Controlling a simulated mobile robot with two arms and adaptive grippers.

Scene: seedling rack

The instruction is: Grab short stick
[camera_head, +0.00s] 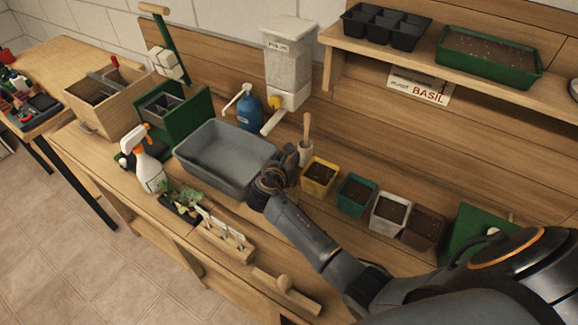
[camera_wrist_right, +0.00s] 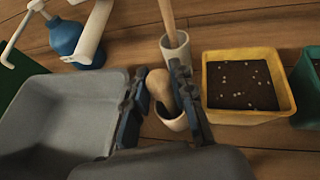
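A short wooden stick with a rounded top (camera_wrist_right: 159,84) stands in a white cup (camera_wrist_right: 172,121) in the right wrist view. A taller wooden stick (camera_wrist_right: 166,14) stands in a second white cup (camera_wrist_right: 176,52) just behind; it also shows in the head view (camera_head: 307,126). My right gripper (camera_wrist_right: 160,70) is open, with one finger on each side of the short stick's top. Gaps show beside the stick, and I cannot tell whether either finger touches it. In the head view my right gripper (camera_head: 284,162) hides the short stick. My left gripper is not in view.
A grey tub (camera_head: 222,157) lies left of my right gripper. A yellow pot (camera_head: 319,177) and a green pot (camera_head: 356,194) stand to its right. A blue pump bottle (camera_head: 248,111) and a white dispenser (camera_head: 288,65) stand behind. A spray bottle (camera_head: 147,165) is at the left.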

